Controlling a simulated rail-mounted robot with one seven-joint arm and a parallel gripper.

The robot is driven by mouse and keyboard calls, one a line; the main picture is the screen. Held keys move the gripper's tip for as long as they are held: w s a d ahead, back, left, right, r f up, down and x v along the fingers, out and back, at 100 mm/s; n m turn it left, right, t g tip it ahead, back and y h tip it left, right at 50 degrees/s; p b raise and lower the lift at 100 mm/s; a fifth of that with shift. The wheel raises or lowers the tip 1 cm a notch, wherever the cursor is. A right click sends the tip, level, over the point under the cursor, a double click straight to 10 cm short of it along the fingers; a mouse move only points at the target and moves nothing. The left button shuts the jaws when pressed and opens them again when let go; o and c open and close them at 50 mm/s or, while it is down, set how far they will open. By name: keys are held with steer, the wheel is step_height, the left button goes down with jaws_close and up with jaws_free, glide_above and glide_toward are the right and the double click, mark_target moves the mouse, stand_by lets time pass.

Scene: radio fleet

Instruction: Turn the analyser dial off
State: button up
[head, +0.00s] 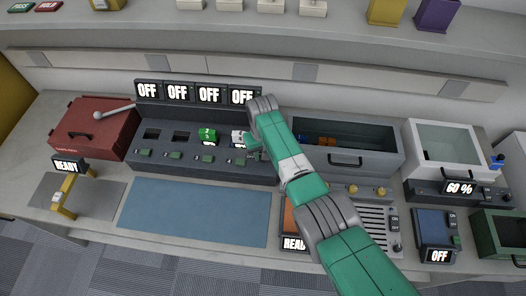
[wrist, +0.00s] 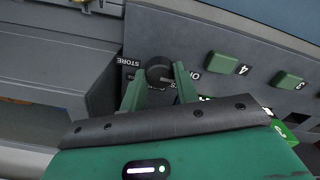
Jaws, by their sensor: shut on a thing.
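In the wrist view a round black dial (wrist: 160,70) sits on a dark panel beside the word STORE. Another label lies to its right, partly covered by a finger. My gripper (wrist: 160,82) has its two green fingers on either side of the dial and is shut on it. In the head view my gripper (head: 254,148) is at the right end of the dark console (head: 205,170), and my arm hides the dial there. Above the console the several displays (head: 178,92) read OFF. The dial's pointer direction is not clear.
A green handset (head: 207,135) and a white one (head: 238,137) stand in console bays. A red box (head: 95,125) is at left, a grey bin (head: 360,160) at right. A blue mat (head: 195,212) lies bare in front.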

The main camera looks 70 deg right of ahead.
stand_by(0.3)
steer(key=o, duration=1)
steer(key=shift+c, duration=0.2)
step_height(320, 180, up, 8)
steer(key=shift+f+p, duration=0.1)
steer(key=shift+p, duration=1)
